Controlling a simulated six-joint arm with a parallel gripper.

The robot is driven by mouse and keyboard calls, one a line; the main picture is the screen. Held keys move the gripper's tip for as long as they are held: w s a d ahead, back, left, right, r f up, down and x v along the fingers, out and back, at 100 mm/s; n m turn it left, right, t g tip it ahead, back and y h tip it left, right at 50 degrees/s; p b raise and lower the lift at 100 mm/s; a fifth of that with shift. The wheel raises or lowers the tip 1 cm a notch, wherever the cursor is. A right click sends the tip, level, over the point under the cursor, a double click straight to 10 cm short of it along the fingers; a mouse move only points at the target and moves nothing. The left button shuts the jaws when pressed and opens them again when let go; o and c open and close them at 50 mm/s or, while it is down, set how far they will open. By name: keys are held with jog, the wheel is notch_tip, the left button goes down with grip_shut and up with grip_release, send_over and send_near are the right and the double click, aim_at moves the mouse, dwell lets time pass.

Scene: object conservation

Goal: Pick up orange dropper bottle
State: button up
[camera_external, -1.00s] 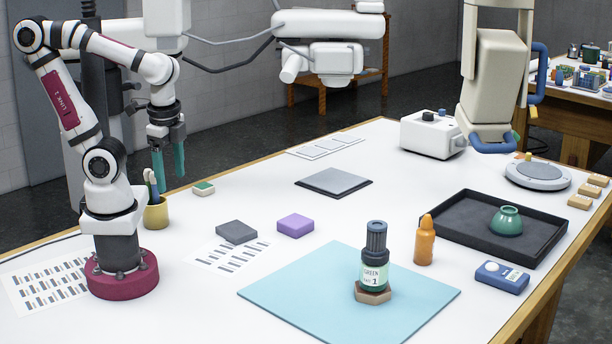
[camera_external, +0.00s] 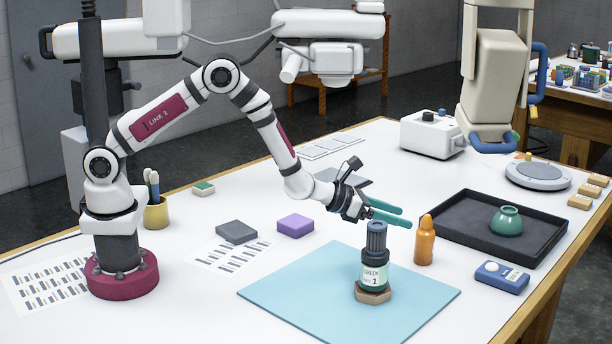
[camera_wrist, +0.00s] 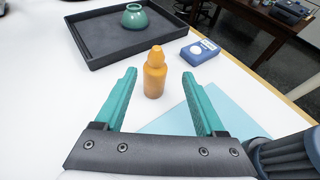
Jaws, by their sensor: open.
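The orange dropper bottle (camera_external: 424,243) stands upright on the white table, just right of the blue mat. In the wrist view the bottle (camera_wrist: 155,74) is ahead of my fingertips, between the lines of the two fingers and a little left of centre. My gripper (camera_external: 408,217) is open and empty, with two teal fingers pointing at the bottle from the left. The gripper also shows in the wrist view (camera_wrist: 160,75). The fingers appear close to the bottle but not around it. The bottle is fully visible in the wrist view.
A dark bottle labelled GREEN (camera_external: 374,268) stands on a brown base on the blue mat (camera_external: 290,290), close below my gripper. A black tray (camera_external: 455,237) with a green bowl (camera_external: 507,220) lies behind the orange bottle. A blue device (camera_external: 502,277) lies to its right.

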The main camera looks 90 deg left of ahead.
aim_at(427, 225)
jog(key=x, duration=0.9)
jog(key=shift+s+a+f, duration=0.1)
jog(key=shift+s+a, duration=0.05)
jog(key=shift+a, duration=0.15)
jog(key=shift+c, duration=0.4)
grip_shut()
